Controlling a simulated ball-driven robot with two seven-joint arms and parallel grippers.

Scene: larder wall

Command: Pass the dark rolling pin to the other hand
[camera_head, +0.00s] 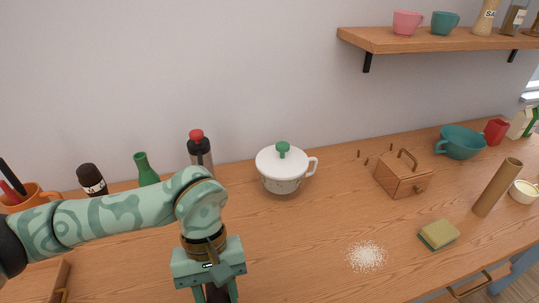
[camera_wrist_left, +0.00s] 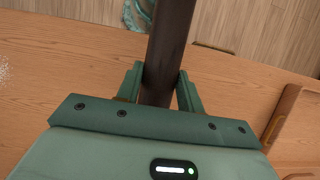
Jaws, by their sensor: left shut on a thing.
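The dark rolling pin (camera_wrist_left: 170,45) is a dark brown rod in the left wrist view, running from the top edge down between the fingers. My left gripper (camera_wrist_left: 168,88) is shut on it, with one green finger on each side. The pin's lower part is hidden behind the gripper body. In the head view my left gripper (camera_head: 216,292) is at the bottom edge, over the front of the counter, with its fingertips cut off by the frame. My right gripper does not show in either view.
A white lidded pot (camera_head: 283,172), a copper box (camera_head: 403,176), a sponge (camera_head: 438,235), spilled white grains (camera_head: 366,256) and a brown tube (camera_head: 497,187) are on the counter (camera_head: 310,235). Bottles stand at the back left. A shelf (camera_head: 440,39) is at the upper right.

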